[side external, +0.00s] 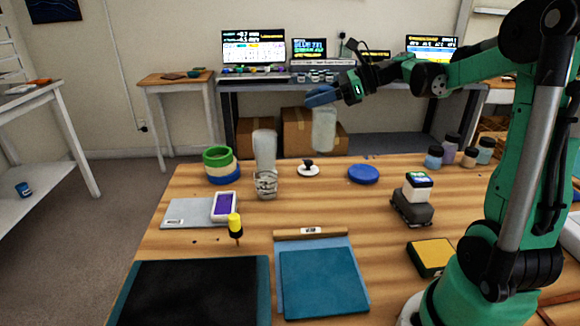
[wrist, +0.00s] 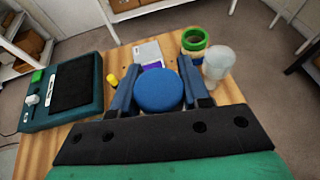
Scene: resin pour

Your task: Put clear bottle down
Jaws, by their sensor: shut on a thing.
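The clear bottle (side external: 324,131) hangs upright from my gripper (side external: 321,97), its base apparently above the far part of the wooden table. In the wrist view a round blue cap (wrist: 158,91) fills the space between the two blue fingers of my gripper (wrist: 160,76). The fingers are shut on the bottle at its top. The bottle's body is hidden below the cap in the wrist view.
A second translucent bottle (side external: 264,147) stands behind a small clear cup (side external: 265,185). Tape rolls (side external: 221,164) lie to its left. Small jars (side external: 449,150) stand at right.

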